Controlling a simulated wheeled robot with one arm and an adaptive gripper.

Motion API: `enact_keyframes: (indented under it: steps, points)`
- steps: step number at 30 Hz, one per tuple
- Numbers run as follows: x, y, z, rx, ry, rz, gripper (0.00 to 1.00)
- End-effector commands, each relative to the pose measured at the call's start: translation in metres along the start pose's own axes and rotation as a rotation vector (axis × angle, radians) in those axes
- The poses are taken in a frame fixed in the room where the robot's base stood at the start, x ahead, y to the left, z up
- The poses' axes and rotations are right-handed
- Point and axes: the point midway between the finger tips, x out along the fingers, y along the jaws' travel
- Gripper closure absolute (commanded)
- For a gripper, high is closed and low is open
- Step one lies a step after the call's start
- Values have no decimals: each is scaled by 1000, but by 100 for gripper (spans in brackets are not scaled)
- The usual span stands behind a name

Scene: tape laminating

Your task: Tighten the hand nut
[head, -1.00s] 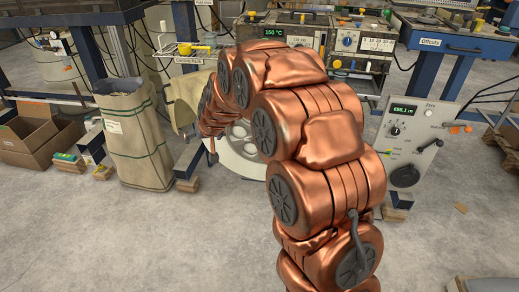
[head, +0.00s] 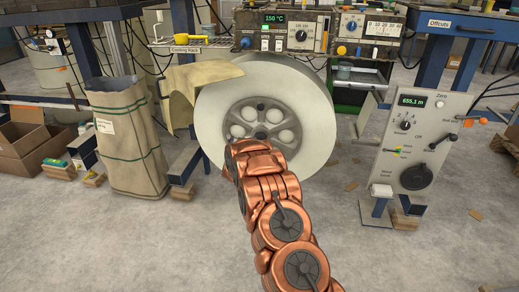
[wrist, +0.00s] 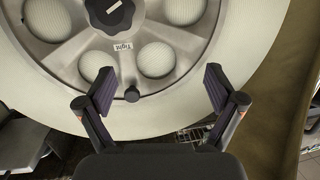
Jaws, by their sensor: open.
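The hand nut (wrist: 108,12) is a dark lobed knob with a pale mark, at the hub of a large white reel (head: 312,110). It shows at the top edge of the wrist view, partly cut off. A white "Tight" label (wrist: 123,47) sits on the spoke below it. A small dark peg (wrist: 132,94) stands on the metal rim. My gripper (wrist: 158,80) is open and empty, its two fingers spread in front of the reel's lower part, below the nut in the picture. In the head view my copper arm hides the gripper.
A grey control panel (head: 425,145) stands right of the reel. A tall sack (head: 128,140) and cardboard boxes (head: 25,140) are on the left. The floor in front is mostly clear.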

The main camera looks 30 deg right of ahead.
Motion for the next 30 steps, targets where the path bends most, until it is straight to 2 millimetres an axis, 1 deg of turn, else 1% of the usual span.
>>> enact_keyframes:
  steps: [1, 3, 6, 9, 12, 17, 30]
  points:
    - [10, 11, 21, -6, 29, 27, 7]
    - [18, 26, 34, -12, 70, 61, 7]
    - [24, 41, 46, -20, 118, 100, 7]
    - [28, 51, 55, -27, 145, 124, 7]
    - [30, 55, 56, -30, 163, 136, 7]
    - [35, 58, 54, -30, 170, 141, 7]
    - [68, 62, 50, -30, 169, 140, 7]
